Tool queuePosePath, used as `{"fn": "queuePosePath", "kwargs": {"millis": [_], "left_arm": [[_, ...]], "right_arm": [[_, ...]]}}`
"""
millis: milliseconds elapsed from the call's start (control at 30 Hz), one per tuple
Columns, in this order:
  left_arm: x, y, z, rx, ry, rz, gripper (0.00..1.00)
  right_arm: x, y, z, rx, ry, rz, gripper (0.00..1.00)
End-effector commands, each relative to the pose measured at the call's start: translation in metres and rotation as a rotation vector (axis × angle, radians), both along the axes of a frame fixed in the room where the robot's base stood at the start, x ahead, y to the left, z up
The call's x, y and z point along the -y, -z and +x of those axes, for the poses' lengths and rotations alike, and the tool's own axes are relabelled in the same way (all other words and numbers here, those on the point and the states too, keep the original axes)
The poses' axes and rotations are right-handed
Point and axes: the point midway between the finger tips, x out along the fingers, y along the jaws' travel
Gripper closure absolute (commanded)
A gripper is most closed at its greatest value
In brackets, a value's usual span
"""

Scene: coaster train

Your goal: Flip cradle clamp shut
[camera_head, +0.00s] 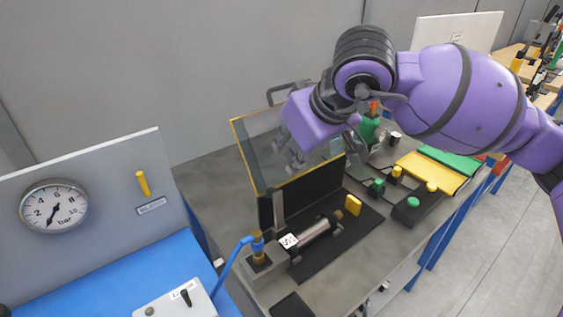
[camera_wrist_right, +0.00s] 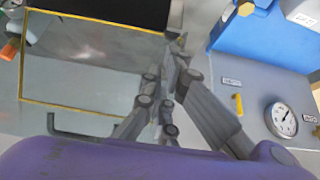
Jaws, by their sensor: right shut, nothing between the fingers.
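A metal cylinder (camera_head: 316,231) with a white label lies in a cradle on a black base plate (camera_head: 345,245). A grey upright bar (camera_head: 278,208) stands at its left end, and a yellow tab (camera_head: 353,205) stands to its right. I cannot tell for sure which of these is the clamp. My right gripper (camera_head: 292,158) is shut and empty, above and behind the cradle, by the clear guard panel. Its fingers also show in the right wrist view (camera_wrist_right: 178,60), where the cradle cannot be made out. My left gripper is out of view.
A clear yellow-framed guard (camera_head: 258,150) stands raised behind the cradle, close to my right gripper. A blue hose fitting (camera_head: 258,246) is left of the cradle. Green and yellow mats (camera_head: 432,172) lie to the right. A gauge panel (camera_head: 110,195) stands at the left.

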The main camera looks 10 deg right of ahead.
Motion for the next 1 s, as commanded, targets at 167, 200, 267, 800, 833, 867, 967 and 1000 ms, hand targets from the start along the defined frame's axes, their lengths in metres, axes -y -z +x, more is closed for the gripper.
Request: {"fn": "queuePosePath", "kwargs": {"millis": [167, 200, 267, 800, 833, 867, 967, 1000], "left_arm": [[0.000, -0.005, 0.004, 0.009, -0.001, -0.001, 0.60], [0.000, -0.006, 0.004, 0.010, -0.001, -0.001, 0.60], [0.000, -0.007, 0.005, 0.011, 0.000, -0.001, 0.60], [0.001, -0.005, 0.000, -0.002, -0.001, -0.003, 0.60], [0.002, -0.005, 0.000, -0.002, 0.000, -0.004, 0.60], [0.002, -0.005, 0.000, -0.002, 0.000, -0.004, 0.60], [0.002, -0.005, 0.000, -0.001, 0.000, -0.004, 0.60], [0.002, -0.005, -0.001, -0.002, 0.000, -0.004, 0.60]], "right_arm": [[-0.007, 0.025, 0.015, -0.004, 0.000, 0.002, 1.00], [-0.009, 0.032, 0.018, -0.003, -0.001, 0.003, 1.00], [-0.011, 0.041, 0.024, -0.004, 0.000, 0.002, 1.00], [-0.020, 0.076, 0.047, 0.001, 0.000, 0.000, 1.00], [-0.020, 0.076, 0.047, 0.001, 0.000, 0.000, 1.00], [-0.020, 0.076, 0.047, 0.001, 0.000, 0.000, 1.00], [-0.019, 0.076, 0.046, 0.001, 0.000, 0.000, 1.00], [-0.019, 0.076, 0.047, 0.001, 0.000, 0.000, 1.00]]}}
